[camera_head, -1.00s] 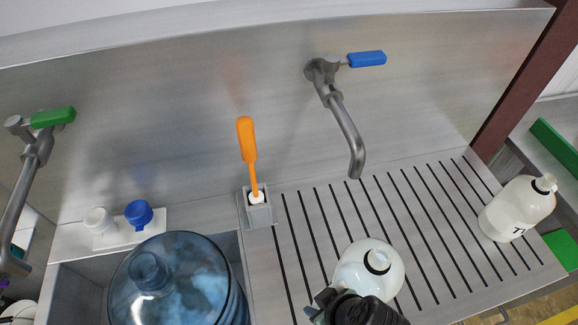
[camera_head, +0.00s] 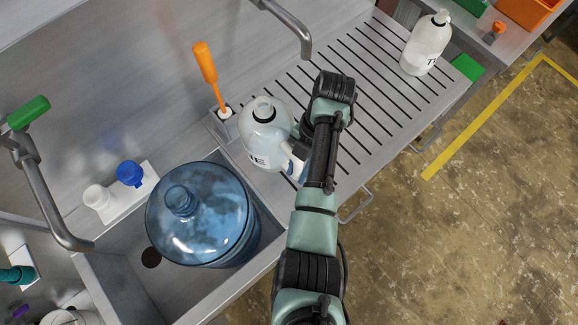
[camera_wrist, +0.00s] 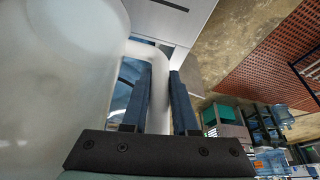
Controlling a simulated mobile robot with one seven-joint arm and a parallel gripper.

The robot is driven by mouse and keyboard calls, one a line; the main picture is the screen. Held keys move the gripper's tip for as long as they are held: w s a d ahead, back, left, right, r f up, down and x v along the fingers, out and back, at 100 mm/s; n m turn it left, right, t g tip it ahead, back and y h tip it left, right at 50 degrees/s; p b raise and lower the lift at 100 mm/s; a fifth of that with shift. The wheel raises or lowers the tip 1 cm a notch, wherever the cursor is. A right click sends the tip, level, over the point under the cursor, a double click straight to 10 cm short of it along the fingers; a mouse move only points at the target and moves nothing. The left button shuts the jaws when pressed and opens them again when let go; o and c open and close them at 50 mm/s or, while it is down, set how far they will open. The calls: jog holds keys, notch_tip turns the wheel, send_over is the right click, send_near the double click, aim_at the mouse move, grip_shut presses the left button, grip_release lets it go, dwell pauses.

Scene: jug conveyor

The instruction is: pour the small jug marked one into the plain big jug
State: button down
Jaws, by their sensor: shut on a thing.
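The small white jug (camera_head: 262,140) is upright at the left end of the drainboard, with an open neck and dark lettering ending in what looks like "NE", partly cut off. My gripper (camera_head: 297,160) is shut on its handle at the jug's right side; I cannot tell whether the base touches the board. In the wrist view the pale jug body (camera_wrist: 60,70) fills the left, and its handle (camera_wrist: 150,52) runs between my two fingers (camera_wrist: 160,105). The big blue translucent jug (camera_head: 222,225) stands upright in the sink, left of the small jug; no marking shows on it.
Another white jug (camera_head: 427,45) lettered "T..." stands at the drainboard's far right. An orange-handled brush (camera_head: 204,62) stands in a holder behind the small jug. Taps (camera_head: 290,25) overhang the board and the sink's left (camera_head: 40,185). A blue cap (camera_head: 130,173) and white cap sit on a ledge.

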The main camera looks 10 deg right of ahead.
jog(key=shift+s+a+r+t+h+p, duration=0.1)
jog(key=shift+a+t+h+p, duration=0.25)
jog(key=shift+p, duration=0.25)
jog(key=h, duration=0.1)
jog(key=s+a+t+h, duration=0.1)
jog(key=a+t+h, duration=0.1)
jog(key=shift+s+a+f+h+p, duration=0.15)
jog(key=shift+s+f+h+p, duration=0.1)
jog(key=shift+p, duration=0.1)
jog(key=shift+w, duration=0.1)
